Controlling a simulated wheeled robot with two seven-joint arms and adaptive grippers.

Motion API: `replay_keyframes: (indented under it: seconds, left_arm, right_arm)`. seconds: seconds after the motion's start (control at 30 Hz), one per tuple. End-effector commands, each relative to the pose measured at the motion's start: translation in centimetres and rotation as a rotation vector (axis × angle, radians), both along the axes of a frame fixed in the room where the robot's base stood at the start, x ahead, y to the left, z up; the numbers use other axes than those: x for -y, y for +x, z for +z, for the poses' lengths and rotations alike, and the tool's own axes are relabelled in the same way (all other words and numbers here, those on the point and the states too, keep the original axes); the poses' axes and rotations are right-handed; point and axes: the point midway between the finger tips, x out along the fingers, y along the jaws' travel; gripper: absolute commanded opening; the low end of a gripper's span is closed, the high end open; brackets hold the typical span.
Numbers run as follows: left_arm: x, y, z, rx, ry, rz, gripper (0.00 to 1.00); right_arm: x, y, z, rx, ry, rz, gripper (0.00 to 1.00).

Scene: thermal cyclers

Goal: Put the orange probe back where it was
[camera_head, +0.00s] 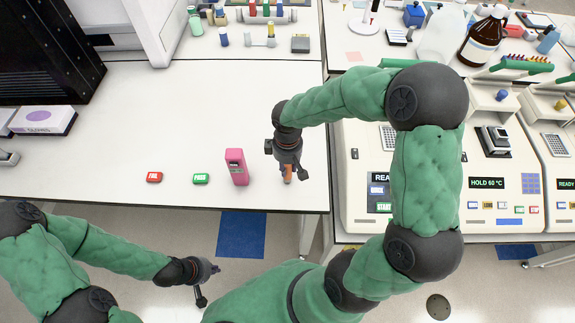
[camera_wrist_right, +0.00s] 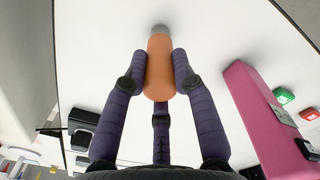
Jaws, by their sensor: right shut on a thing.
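The orange probe (camera_head: 288,173) is at my right gripper (camera_head: 287,170), above or on the white bench near its front right corner; I cannot tell if it touches. In the right wrist view the orange probe (camera_wrist_right: 160,65) is upright between the purple fingers of my right gripper (camera_wrist_right: 160,85), which is shut on it. Its grey end (camera_wrist_right: 160,29) points away toward the white surface. A pink device (camera_head: 237,167) stands to the left of the probe; it also shows in the right wrist view (camera_wrist_right: 262,115). My left gripper (camera_head: 205,284) is empty, low in front of the bench, fingers apart.
A red button (camera_head: 154,177) and a green button (camera_head: 201,179) lie left of the pink device. The white bench (camera_head: 130,125) is mostly clear in the middle. Thermal cyclers (camera_head: 490,185) stand on the right bench, partly behind my right arm. Bottles and small tools line the back.

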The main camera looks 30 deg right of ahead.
Motion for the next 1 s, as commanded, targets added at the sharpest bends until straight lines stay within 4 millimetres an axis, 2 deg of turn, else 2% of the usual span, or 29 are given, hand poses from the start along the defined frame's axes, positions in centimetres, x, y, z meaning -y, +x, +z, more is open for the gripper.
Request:
replay_keyframes:
  seconds: [0.03, 0.1, 0.43, 0.57, 0.67, 1.0]
  left_arm:
    - [0.0, 0.0, -0.2, 0.000, 0.000, 0.000, 0.00]
    - [0.0, 0.0, -0.1, 0.000, 0.000, 0.000, 0.00]
    - [0.0, 0.0, 0.0, 0.000, 0.000, 0.000, 0.00]
    - [0.0, 0.0, 0.3, 0.000, 0.000, 0.000, 0.00]
    - [0.0, 0.0, 0.5, 0.000, 0.000, 0.000, 0.00]
    - [0.0, 0.0, 1.6, 0.000, 0.000, 0.000, 0.00]
  right_arm:
    - [0.0, 0.0, -0.2, -0.001, 0.000, 0.000, 0.30]
    - [0.0, 0.0, -0.1, -0.001, 0.000, 0.000, 0.50]
    - [0.0, 0.0, -0.1, -0.001, 0.000, 0.000, 0.51]
    - [0.0, 0.0, 0.6, 0.001, 0.000, 0.000, 0.51]
    - [0.0, 0.1, 1.9, 0.003, -0.001, 0.000, 0.51]
    - [0.0, 0.0, 8.7, 0.003, -0.001, 0.000, 0.51]
